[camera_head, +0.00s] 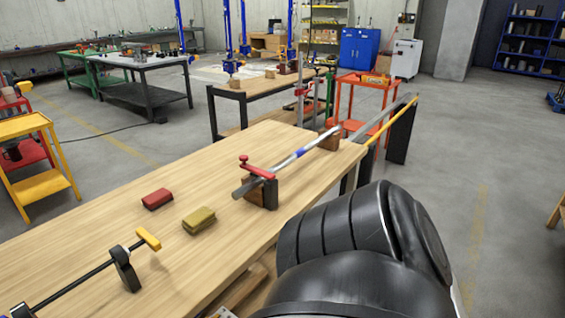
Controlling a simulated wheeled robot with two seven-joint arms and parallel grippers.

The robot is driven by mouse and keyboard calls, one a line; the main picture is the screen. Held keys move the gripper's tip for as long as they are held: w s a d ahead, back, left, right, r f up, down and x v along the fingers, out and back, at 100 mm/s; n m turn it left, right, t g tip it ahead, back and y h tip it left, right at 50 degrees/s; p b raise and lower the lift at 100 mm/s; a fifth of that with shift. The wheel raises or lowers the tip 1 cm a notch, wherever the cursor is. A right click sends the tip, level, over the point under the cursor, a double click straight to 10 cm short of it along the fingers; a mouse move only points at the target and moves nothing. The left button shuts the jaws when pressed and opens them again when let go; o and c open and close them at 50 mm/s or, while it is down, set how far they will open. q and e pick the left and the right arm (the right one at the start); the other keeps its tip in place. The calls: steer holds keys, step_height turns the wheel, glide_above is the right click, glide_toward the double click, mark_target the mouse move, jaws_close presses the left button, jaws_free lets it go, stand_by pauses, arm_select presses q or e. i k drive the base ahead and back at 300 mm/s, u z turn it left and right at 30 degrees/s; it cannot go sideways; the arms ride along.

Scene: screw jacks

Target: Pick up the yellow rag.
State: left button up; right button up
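The yellow rag (199,221) is a small folded, dull yellow pad lying flat on the wooden workbench (120,225) in the head view. A similar red rag (157,199) lies just behind it to the left, apart from it. Nothing touches or covers the yellow rag. A large black link of my own arm fills the lower right of the view, beside the bench's right edge. Neither of my grippers shows in this view.
A long metal bar (306,149) rests on wooden blocks to the right, with a red clamp (257,171). The bench's back left is clear. A yellow cart (42,186) stands at the left.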

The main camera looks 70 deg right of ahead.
mark_target(197, 221)
steer(key=z, duration=2.25)
